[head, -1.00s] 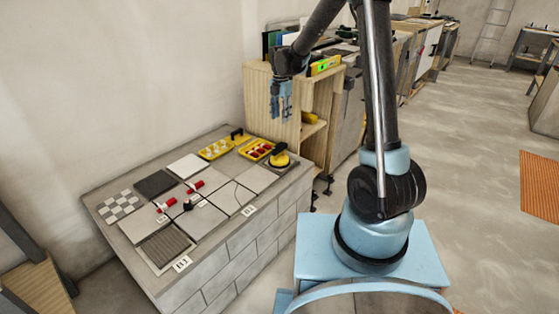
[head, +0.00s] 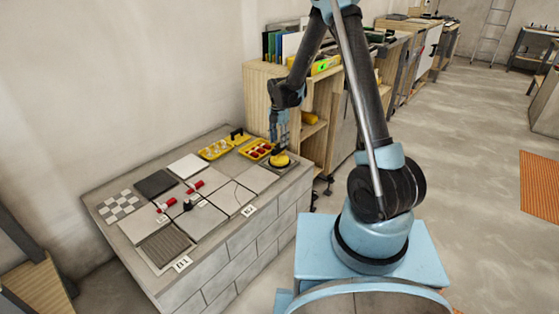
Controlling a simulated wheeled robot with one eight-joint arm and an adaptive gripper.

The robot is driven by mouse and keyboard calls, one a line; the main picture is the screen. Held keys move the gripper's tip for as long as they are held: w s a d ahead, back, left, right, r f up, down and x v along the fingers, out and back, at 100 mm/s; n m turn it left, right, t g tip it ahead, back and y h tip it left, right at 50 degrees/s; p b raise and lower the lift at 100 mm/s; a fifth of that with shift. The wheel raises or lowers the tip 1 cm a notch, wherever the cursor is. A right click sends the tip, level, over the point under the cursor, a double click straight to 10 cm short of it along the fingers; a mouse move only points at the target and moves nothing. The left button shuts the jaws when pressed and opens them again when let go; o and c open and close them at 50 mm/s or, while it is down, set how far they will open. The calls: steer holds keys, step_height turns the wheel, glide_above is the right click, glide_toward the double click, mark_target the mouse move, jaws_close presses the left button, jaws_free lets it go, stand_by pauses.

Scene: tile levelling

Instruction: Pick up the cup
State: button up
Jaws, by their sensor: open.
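The cup looks to be the yellow suction cup (head: 281,161), a round yellow body at the back right corner of the grey block bench (head: 296,178). Its black handle, plain a second ago, is now mostly hidden behind my fingers. The jaws are open. I cannot tell whether the fingers touch the handle or straddle it.
Tiles with red clips (head: 195,187) cover the bench. A wooden shelf unit (head: 316,134) stands close behind my gripper.

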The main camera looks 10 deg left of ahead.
mark_target(279, 148)
steer(key=shift+d+f, duration=0.15)
steer(key=shift+f, duration=2.65)
steer(key=shift+c, duration=0.3)
jaws_close()
